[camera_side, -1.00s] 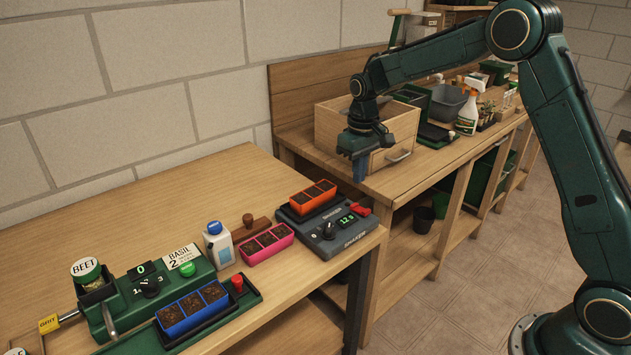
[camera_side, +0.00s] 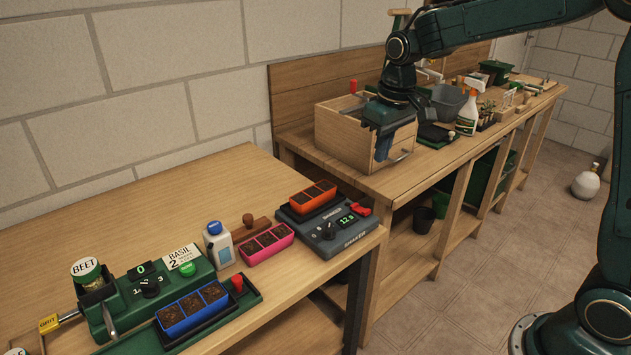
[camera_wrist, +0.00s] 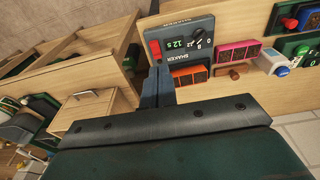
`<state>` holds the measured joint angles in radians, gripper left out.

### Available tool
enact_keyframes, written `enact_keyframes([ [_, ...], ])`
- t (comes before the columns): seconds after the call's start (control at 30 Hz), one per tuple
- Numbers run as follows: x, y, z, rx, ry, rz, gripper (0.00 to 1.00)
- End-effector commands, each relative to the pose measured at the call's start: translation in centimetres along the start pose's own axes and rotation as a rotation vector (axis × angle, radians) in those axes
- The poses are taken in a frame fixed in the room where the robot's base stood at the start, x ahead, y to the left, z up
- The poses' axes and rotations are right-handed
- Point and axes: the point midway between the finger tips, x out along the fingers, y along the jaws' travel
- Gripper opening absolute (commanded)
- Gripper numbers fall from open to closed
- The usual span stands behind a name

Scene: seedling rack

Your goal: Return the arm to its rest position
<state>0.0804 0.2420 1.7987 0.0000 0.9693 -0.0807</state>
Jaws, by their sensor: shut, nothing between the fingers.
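My dark green arm reaches in from the right in the side view. My gripper (camera_side: 384,148) hangs fingers down in front of the wooden drawer box on the back bench. Its blue-grey fingers are together with nothing between them. In the wrist view my gripper (camera_wrist: 157,82) shows its shut fingers pointing toward the shaker side of the front table. No held object shows in either view.
The wooden drawer box (camera_side: 345,138) stands close behind my gripper. The front table holds the shaker (camera_side: 325,228), an orange tray (camera_side: 313,198), a pink tray (camera_side: 266,244), a blue tray (camera_side: 192,310) and a white bottle (camera_side: 218,245). A spray bottle (camera_side: 468,112) stands farther back.

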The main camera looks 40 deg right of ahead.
Motion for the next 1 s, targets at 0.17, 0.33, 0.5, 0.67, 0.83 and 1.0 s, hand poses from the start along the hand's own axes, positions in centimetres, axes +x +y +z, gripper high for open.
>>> enact_keyframes([
  [0.17, -3.2, -0.7, 3.1, -0.001, 0.052, 0.002, 0.0],
  [0.33, -5.5, -1.3, 6.2, 0.0, 0.099, 0.003, 0.0],
  [0.5, -7.2, -1.9, 9.5, 0.0, 0.146, 0.003, 0.0],
  [0.67, -8.4, -2.3, 12.7, 0.0, 0.19, 0.002, 0.0],
  [0.83, -9.1, -2.7, 16.1, 0.001, 0.237, 0.0, 0.0],
  [1.0, -9.2, -3.0, 19.4, 0.001, 0.284, -0.003, 0.0],
])
